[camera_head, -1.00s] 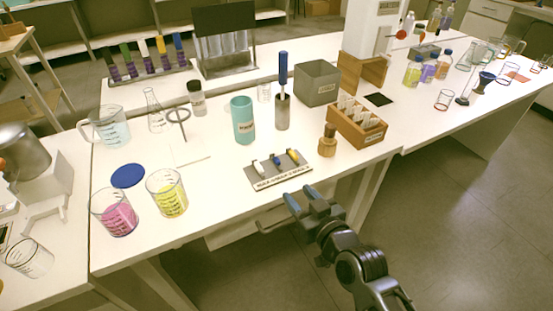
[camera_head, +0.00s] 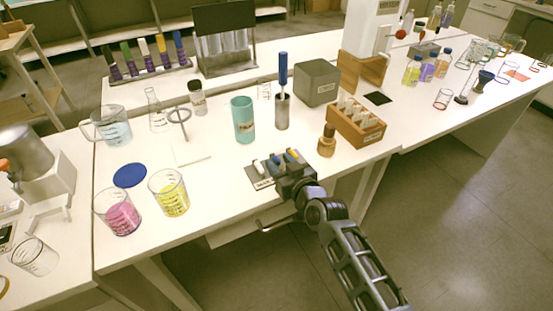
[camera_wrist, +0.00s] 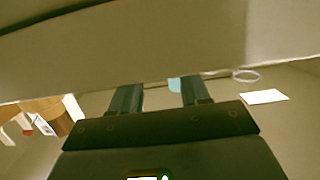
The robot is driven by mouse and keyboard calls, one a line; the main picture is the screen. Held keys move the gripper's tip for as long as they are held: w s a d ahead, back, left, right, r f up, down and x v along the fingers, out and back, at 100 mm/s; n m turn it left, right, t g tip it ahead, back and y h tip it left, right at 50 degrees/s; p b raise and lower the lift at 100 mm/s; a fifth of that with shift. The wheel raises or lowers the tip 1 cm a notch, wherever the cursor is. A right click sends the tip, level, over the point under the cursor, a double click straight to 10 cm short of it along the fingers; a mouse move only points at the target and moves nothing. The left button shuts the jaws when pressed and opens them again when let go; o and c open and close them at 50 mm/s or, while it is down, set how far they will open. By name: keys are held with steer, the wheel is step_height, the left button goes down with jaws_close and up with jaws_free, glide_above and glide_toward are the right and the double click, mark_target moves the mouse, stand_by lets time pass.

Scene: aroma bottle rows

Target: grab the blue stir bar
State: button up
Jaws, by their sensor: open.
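A small grey labelled holder (camera_head: 256,184) lies near the front edge of the white table. On it are a white stir bar (camera_head: 258,166), the blue stir bar (camera_head: 276,159) in the middle and a yellow one (camera_head: 293,155) at the right. My gripper (camera_head: 289,166) is over the front right of the holder and hides part of it. In the wrist view my two dark fingers (camera_wrist: 158,95) stand apart with no stir bar visible between them. A pale blue patch (camera_wrist: 174,84) shows near the right finger; I cannot tell what it is.
A teal cup (camera_head: 243,120) and a steel cylinder with a blue-handled tool (camera_head: 283,112) stand behind the holder. A beaker of yellow liquid (camera_head: 170,194) is to the left.

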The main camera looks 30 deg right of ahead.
steer(key=shift+c, duration=0.4)
jaws_close()
